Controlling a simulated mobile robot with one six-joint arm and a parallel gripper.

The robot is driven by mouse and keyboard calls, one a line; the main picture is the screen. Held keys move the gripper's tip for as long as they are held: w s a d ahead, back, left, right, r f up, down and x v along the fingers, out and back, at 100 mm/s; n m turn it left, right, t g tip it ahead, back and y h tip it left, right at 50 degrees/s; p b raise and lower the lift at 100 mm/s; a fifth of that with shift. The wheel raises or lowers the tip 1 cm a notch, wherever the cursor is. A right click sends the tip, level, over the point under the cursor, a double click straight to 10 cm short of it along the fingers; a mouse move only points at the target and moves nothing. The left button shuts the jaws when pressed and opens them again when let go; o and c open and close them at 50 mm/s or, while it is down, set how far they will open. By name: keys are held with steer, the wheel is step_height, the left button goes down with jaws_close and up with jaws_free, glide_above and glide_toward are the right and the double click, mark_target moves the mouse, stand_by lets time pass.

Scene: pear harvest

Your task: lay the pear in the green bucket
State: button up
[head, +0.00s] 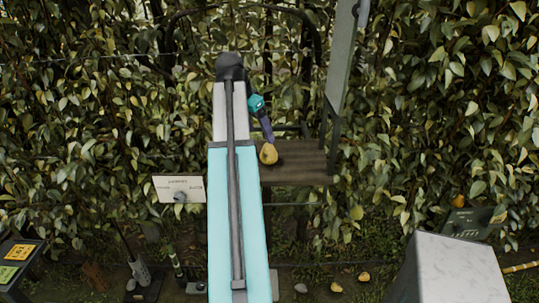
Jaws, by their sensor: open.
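A yellow pear (269,154) sits at the left end of a dark wooden shelf (305,163). My gripper (268,141) is dark and slim, below a teal wrist, and points down at the top of the pear. Its jaws are open, but its fingers are too small to make out. I cannot tell whether they touch the pear or stand around it. No bucket shows clearly. A dark green, box-like thing (470,222) with faint markings stands at the right, partly behind a pale block; I cannot tell whether it is the green bucket.
A grey post (340,75) rises at the shelf's right end. A white sign (178,189) stands left of my arm. The pale block (455,270) fills the lower right. Yellow fruits (337,287) lie on the ground. A dense leafy hedge (110,90) stands behind.

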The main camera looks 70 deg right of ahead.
mark_target(266, 146)
steer(key=shift+p+x, duration=0.95)
steer(key=shift+x, duration=2.95)
steer(key=shift+p+x, duration=1.05)
steer(key=shift+x, duration=0.35)
steer(key=shift+w+p+x, duration=0.2)
steer(key=shift+p+x, duration=0.15)
steer(key=shift+x, duration=0.8)
steer(key=shift+d, duration=0.1)
steer(key=c, duration=1.4)
steer(key=shift+r, duration=0.15)
